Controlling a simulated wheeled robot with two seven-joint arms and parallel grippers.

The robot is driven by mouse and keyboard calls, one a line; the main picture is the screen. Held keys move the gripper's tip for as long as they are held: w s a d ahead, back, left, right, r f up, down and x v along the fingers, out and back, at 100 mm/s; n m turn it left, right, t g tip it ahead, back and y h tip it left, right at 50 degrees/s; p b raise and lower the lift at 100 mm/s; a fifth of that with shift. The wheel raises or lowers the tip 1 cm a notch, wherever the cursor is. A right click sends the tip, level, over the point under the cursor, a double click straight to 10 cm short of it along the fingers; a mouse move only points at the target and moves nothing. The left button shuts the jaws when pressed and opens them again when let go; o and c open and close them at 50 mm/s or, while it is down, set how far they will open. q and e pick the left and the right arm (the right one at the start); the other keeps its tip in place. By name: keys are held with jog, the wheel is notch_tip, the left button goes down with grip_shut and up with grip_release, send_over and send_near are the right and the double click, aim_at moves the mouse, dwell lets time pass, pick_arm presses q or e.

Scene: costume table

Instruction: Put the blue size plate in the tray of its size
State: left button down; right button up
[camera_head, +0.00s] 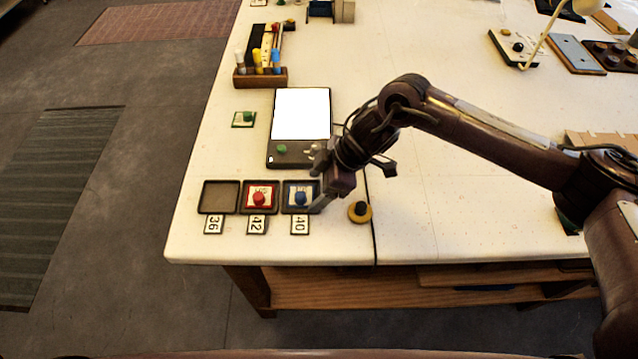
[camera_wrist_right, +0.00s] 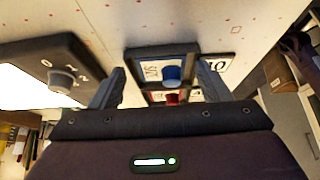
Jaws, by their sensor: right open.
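The blue size plate (camera_head: 293,190), a small card with a blue knob, lies in the right-hand tray (camera_head: 285,206) of a row of three, above the label 40 (camera_head: 300,225). My right gripper (camera_head: 324,198) is open beside that tray's right edge, apart from the knob. In the right wrist view the blue plate (camera_wrist_right: 151,69) lies in its tray (camera_wrist_right: 142,51) beyond the two spread fingers, with nothing between them. The plate's printed size is too small to read. My left gripper is not in view.
The red-knobbed plate (camera_head: 259,189) lies in the middle tray, labelled 42 (camera_head: 257,225). The left tray (camera_head: 219,196), labelled 36 (camera_head: 213,225), is empty. A green-knobbed plate (camera_head: 238,121) lies on the table beside a lit panel (camera_head: 301,115).

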jog(key=shift+s+f, duration=0.15)
jog(key=shift+s, duration=0.2)
jog(key=b+v, duration=0.2)
jog(key=v, duration=1.1)
jog(key=shift+w+a+b, duration=0.25)
jog(key=shift+a+b, duration=0.1)
